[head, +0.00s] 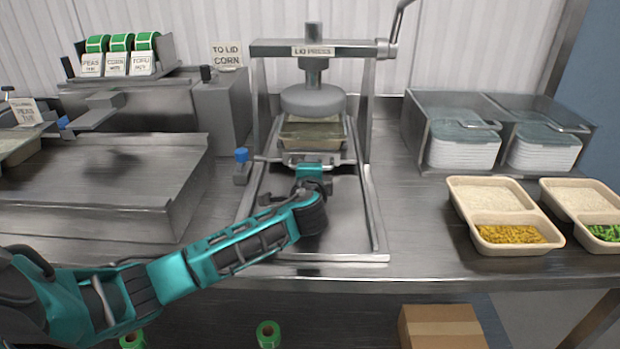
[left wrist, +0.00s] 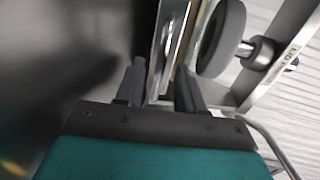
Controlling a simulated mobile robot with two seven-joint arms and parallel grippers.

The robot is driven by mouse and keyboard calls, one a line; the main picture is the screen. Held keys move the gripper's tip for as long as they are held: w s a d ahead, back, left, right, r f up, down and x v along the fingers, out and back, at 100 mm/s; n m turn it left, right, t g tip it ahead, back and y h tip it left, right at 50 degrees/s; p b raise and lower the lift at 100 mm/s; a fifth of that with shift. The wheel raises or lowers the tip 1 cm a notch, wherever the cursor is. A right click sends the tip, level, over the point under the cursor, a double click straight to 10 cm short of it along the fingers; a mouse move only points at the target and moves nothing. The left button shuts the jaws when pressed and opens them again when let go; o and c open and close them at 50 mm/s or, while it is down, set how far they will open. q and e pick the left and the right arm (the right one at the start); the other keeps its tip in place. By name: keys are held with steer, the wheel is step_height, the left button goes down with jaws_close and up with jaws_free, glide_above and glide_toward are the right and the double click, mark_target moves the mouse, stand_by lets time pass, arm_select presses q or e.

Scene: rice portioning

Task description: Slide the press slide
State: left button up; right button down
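The press slide (head: 303,160) sits towards the back of its rails, under the round plate of the lid press (head: 313,99). A tan tray with a clear-looking cover (head: 311,136) is on it. My left gripper (head: 311,173) is at the slide's front edge and handle. In the left wrist view the two fingers (left wrist: 162,80) are apart, with a bright metal strip of the slide area running between them. Whether they touch or clamp the handle is not clear. My right gripper is in neither view.
Filled two-part trays (head: 490,202) and a steel bin of lids (head: 462,146) are on the right. A steel platform (head: 110,190) fills the left.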

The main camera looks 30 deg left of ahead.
arm_select(q)
steer(key=v, duration=1.2)
steer(key=shift+s+d+r+p, duration=0.15)
steer(key=shift+s+r+p, duration=0.05)
steer(key=shift+p, duration=0.1)
